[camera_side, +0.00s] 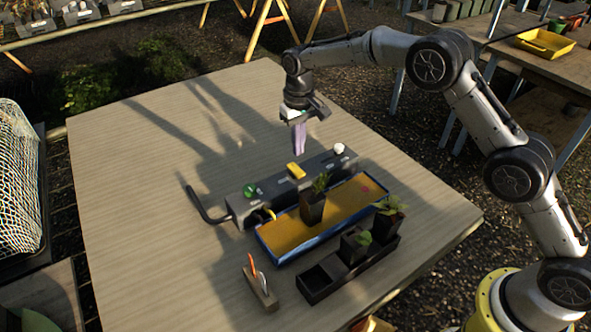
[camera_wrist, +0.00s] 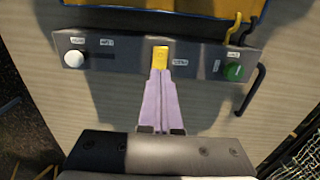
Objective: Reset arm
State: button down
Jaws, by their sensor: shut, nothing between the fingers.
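My gripper (camera_side: 299,152) is shut and empty. Its pale purple fingers point down above the table, behind the grey control box (camera_side: 320,172) in the side view. In the wrist view the closed fingertips (camera_wrist: 160,75) line up just below the yellow button (camera_wrist: 160,55) on the box; I cannot tell the height between them from this view. The box also has a green knob (camera_side: 250,190) and a white knob (camera_side: 339,148). A black bent handle (camera_side: 204,209) sticks out at its left end.
A blue-rimmed tray (camera_side: 279,257) with a yellow bed holds a potted plant (camera_side: 312,207). A black rack (camera_side: 319,284) beside it holds two more pots. A small wooden holder (camera_side: 262,290) with tools stands at the front. The table's (camera_side: 140,160) left and back are clear.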

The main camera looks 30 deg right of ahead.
jog(key=shift+r, duration=0.35)
jog(key=s+d+r+t, duration=0.2)
jog(key=s+r, duration=0.1)
jog(key=r, duration=0.6)
jog(key=s+d+r+t, duration=0.1)
jog(key=s+d+r, duration=0.15)
jog(key=r, duration=0.75)
jog(key=s+d+r+m+t, duration=0.1)
jog(key=s+d+r, duration=0.1)
jog(key=s+r, duration=0.35)
jog(key=s+d+r+t, duration=0.1)
jog(key=s+d+r, duration=0.15)
jog(key=s, duration=0.65)
jog(key=s+d, duration=0.1)
jog(key=s, duration=0.9)
jog(key=s+d+f+n, duration=0.1)
jog(key=s+f, duration=0.9)
jog(key=shift+s+f+t, duration=0.25)
jog(key=shift+f+t, duration=0.05)
jog(key=shift+f, duration=0.05)
